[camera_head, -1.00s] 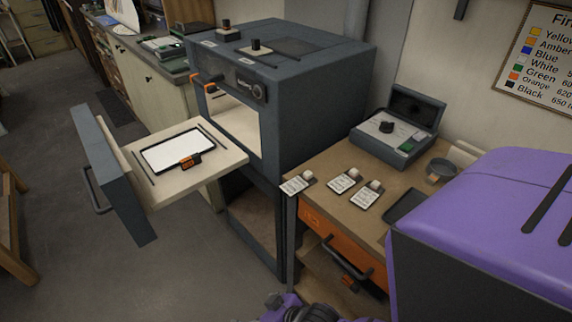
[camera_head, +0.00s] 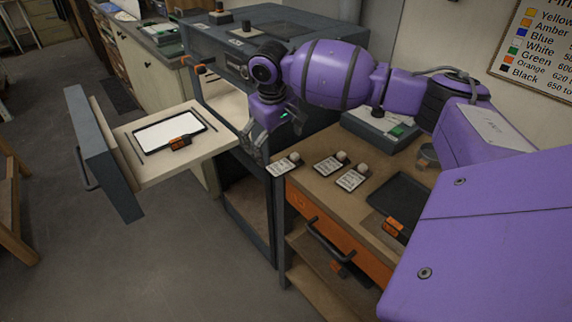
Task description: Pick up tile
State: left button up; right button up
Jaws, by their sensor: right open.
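A white rectangular tile (camera_head: 166,133) in a thin dark frame lies flat on the pulled-out wooden shelf (camera_head: 205,149) of the grey kiln. My right gripper (camera_head: 253,151) points down beside the shelf's right end, near the front left corner of the workbench. Its fingers are apart, and I see nothing between them. It is clear of the tile. My left gripper is out of view.
The kiln's door panel (camera_head: 103,155) stands at the shelf's left end. The wooden workbench (camera_head: 318,195) holds several small cards with pale knobs, a dark tray (camera_head: 401,195) and a control box (camera_head: 385,127), partly hidden by my arm. Open floor lies in front of the shelf.

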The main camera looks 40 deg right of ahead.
aim_at(284, 165)
jog(key=shift+s+d, duration=0.2)
jog(key=shift+d, duration=0.1)
jog(key=f, duration=0.2)
jog(key=d+f, duration=0.1)
jog(key=f, duration=0.4)
jog(key=shift+w+d, duration=0.2)
jog(key=shift+w, duration=0.05)
jog(key=c, duration=1.3)
